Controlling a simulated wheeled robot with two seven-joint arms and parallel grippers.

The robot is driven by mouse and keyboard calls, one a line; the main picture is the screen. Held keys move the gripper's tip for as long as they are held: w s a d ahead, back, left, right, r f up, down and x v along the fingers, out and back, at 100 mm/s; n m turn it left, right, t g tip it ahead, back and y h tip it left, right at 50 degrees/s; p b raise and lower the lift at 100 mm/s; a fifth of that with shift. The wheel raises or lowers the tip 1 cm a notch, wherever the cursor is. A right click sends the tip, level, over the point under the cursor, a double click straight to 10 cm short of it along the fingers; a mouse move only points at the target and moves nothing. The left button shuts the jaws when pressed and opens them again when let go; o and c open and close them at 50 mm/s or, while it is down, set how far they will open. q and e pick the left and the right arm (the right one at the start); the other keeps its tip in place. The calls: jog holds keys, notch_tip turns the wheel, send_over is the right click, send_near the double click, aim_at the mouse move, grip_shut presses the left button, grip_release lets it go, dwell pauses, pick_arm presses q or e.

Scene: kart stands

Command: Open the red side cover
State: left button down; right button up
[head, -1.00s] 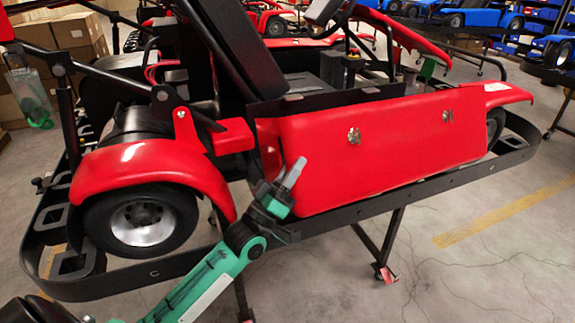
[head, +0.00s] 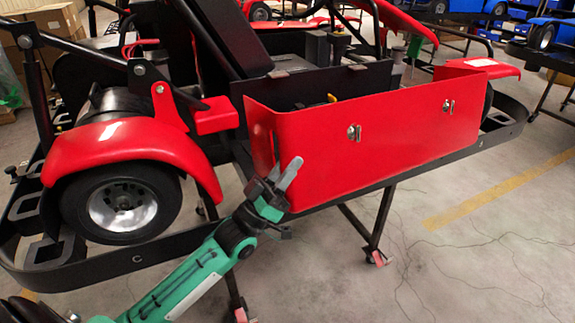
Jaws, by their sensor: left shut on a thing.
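The red side cover (head: 375,145) is a broad panel with two metal latches (head: 354,132) on its face. In the head view it stands out from the kart's side, with a dark gap behind its top edge. My left gripper (head: 283,175) is at the cover's lower left end, shut on the cover there. The exact grip on the edge is partly hidden by the fingers. My right gripper is not in view.
The kart's red rear fender (head: 125,150) and wheel (head: 122,205) are left of the cover. A black bumper rail (head: 110,260) runs around the kart. Stand legs (head: 372,235) stand below it. The floor at the right front is clear.

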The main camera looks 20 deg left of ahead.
pick_arm(q)
jog(key=shift+w+a, duration=0.1)
jog(key=shift+a, duration=0.05)
jog(key=c, duration=1.4)
grip_release()
jog(key=shift+w+f, duration=0.1)
